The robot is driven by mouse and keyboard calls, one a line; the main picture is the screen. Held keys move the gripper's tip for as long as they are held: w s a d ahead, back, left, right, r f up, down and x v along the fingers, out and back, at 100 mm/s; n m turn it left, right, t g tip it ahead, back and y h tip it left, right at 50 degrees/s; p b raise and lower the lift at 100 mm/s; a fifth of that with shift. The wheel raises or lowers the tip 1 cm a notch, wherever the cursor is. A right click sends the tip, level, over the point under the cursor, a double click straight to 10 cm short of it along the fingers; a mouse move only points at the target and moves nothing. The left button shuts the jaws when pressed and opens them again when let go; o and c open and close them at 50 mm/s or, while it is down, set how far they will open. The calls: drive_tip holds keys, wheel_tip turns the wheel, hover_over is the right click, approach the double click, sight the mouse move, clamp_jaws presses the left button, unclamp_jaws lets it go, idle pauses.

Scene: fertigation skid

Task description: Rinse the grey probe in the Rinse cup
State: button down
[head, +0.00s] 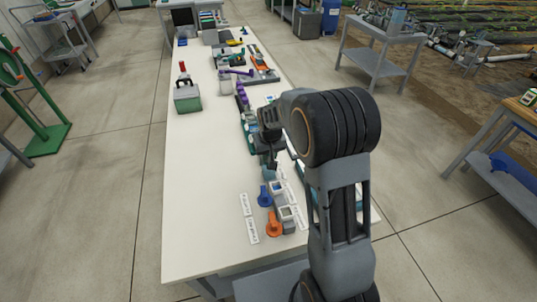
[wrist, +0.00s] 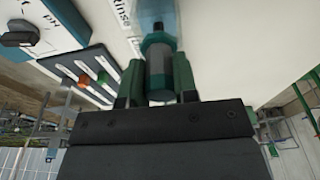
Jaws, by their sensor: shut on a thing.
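My gripper (wrist: 157,78) is shut on the grey probe (wrist: 158,55), a grey cylinder with dark teal bands held between two green fingers in the wrist view. A clear pale-blue cup (wrist: 153,12) lies beyond the probe's far end, beside a printed "Rinse" label (wrist: 121,14). The probe's end overlaps this cup in the picture; I cannot tell if the tip is inside it. In the head view my gripper (head: 269,160) points down over the white table, just above a small bluish cup (head: 269,173). The probe is mostly hidden there by my arm.
A holder with square white openings (head: 281,190) stands in front of the gripper, near a blue piece (head: 265,197) and an orange piece (head: 273,226). A green box (head: 187,97) stands farther back. The table's left side (head: 200,190) is mostly clear.

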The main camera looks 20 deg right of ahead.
drive_tip(key=shift+r+p, duration=2.55)
drive_tip(key=shift+r, duration=1.4)
